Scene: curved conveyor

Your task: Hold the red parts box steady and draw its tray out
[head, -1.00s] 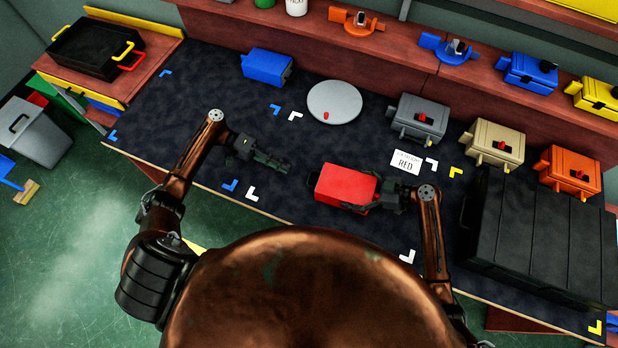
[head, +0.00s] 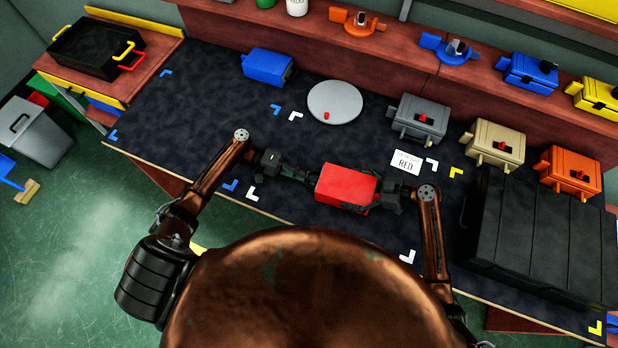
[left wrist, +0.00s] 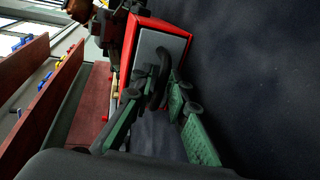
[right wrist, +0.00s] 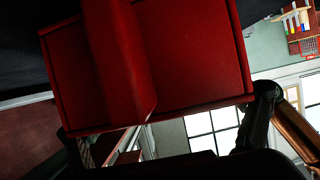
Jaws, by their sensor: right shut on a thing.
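The red parts box (head: 346,185) sits on the dark bench mat in front of me. Its end facing my left gripper is a grey tray face (left wrist: 174,47) with a dark handle (left wrist: 159,82). My left gripper (head: 309,180) is open at that end; in the left wrist view its green fingers (left wrist: 155,105) stand on both sides of the handle. Whether they touch it I cannot tell. My right gripper (head: 368,196) is shut on the red box at its right end. In the right wrist view the red box (right wrist: 195,55) fills the upper part, and the fingertips are hidden.
A card reading RED (head: 406,162) lies behind the box. Grey (head: 418,117), cream (head: 493,143) and orange (head: 570,170) boxes stand behind right, a black case (head: 540,240) at right. A grey disc (head: 335,102) and blue box (head: 267,66) stand behind. The mat's left is clear.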

